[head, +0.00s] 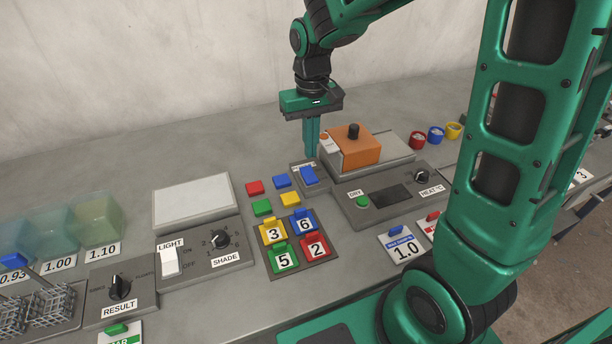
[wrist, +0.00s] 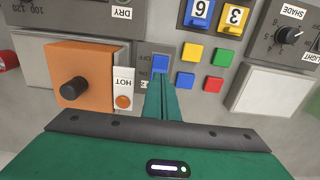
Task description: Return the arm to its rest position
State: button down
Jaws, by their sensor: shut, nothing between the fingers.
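My gripper (head: 311,152) is shut and empty, pointing down over the bench just left of the orange box. Its fingertips are close to a blue rocker switch (head: 309,175) on a small grey plate; I cannot tell whether they touch it. In the wrist view the shut fingers (wrist: 161,82) end just below the blue switch (wrist: 160,63) in the picture. My green arm reaches in from the top right of the head view.
An orange box (head: 352,148) with a black knob stands right of the gripper, beside a HOT label (wrist: 123,85). Coloured blocks (head: 264,207), numbered tiles (head: 285,258), a DRY/HEAT panel (head: 390,197) and a white pad (head: 194,202) lie around. The space above the bench is open.

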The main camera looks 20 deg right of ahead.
dwell(0.4)
jog(key=s+d+r+t, duration=0.5)
jog(key=s+d+r, duration=0.1)
jog(key=s, duration=0.3)
jog(key=s+d+f+m+g, duration=0.1)
jog(key=s+d+m+g, duration=0.1)
jog(key=s+d, duration=0.3)
jog(key=s+d+f+m+g, duration=0.1)
jog(key=s+d+m+g, duration=0.2)
jog(key=s+d, duration=0.3)
jog(key=s+m, duration=0.1)
jog(key=s, duration=0.4)
jog(key=shift+f, duration=0.2)
jog(key=shift+s+d, duration=0.1)
